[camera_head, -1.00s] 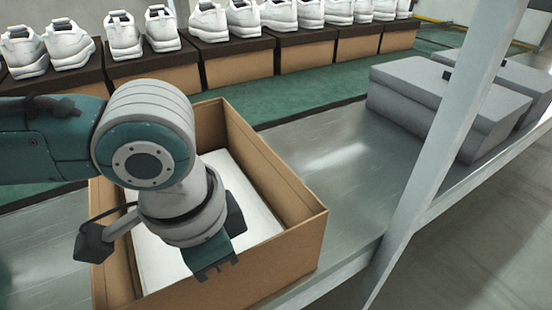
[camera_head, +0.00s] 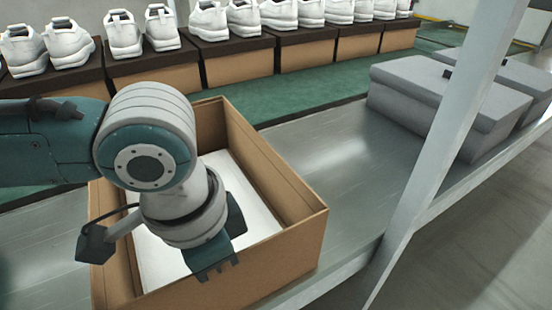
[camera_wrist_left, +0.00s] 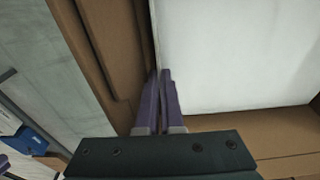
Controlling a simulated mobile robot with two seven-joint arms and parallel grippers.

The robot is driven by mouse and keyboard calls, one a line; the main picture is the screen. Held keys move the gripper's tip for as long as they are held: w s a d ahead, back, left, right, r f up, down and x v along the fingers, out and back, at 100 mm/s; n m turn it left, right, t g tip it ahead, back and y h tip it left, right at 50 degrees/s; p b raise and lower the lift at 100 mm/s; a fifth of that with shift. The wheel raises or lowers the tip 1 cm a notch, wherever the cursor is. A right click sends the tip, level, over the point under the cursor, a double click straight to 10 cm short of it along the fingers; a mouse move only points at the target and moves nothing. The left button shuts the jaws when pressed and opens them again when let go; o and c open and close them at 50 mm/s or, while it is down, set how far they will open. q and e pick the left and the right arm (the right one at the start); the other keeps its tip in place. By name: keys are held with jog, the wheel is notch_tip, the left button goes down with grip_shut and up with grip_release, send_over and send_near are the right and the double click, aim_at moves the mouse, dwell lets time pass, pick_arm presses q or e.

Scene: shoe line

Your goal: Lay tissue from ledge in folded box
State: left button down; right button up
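The folded box (camera_head: 300,232) is an open brown carton on the metal belt. White tissue (camera_head: 158,262) lies inside it and looks flat; my left arm covers much of it. In the left wrist view the tissue (camera_wrist_left: 235,55) fills the upper right, with its left edge along a box wall (camera_wrist_left: 105,55). My left gripper (camera_wrist_left: 161,76) points down into the box. Its two purple fingers are close together at the tissue's left edge, with a thin dark line between them. I cannot tell if they pinch the edge. The head view hides the fingertips. My right gripper is not in view.
Grey lidded boxes (camera_head: 425,92) stand on the belt at the right, behind a slanted metal post (camera_head: 440,165). White shoes on brown boxes (camera_head: 240,68) line the back. The belt (camera_head: 330,150) between the carton and the grey boxes is clear.

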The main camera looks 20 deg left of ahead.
pick_arm(q)
jog(key=shift+f, duration=0.25)
jog(key=c, duration=1)
grip_release()
